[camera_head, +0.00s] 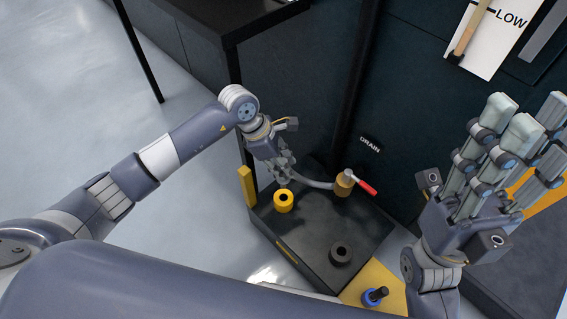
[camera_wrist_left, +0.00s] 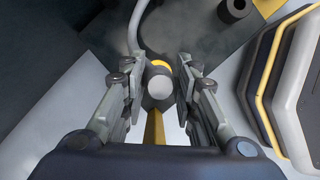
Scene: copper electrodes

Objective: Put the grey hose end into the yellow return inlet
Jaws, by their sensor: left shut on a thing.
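My left gripper (camera_head: 284,172) is shut on the grey hose end (camera_wrist_left: 160,88), which shows as a pale round piece between its fingers in the left wrist view. The yellow return inlet (camera_head: 284,203) is a ring with a dark hole, just below the gripper in the head view. In the left wrist view, the yellow inlet (camera_wrist_left: 157,63) shows partly behind the hose end. I cannot tell whether they touch. The grey hose (camera_head: 318,184) runs from the gripper to the brass drain valve (camera_head: 344,183). My right gripper (camera_head: 521,118) is raised at the right, fingers spread and empty.
The inlet stands on a dark tray (camera_head: 312,222), which also has a black ring fitting (camera_head: 340,254). The valve has a red handle (camera_head: 366,187) near the dark cabinet wall (camera_head: 290,95). A yellow post (camera_head: 247,187) stands left of the inlet. A blue fitting (camera_head: 375,296) is in front.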

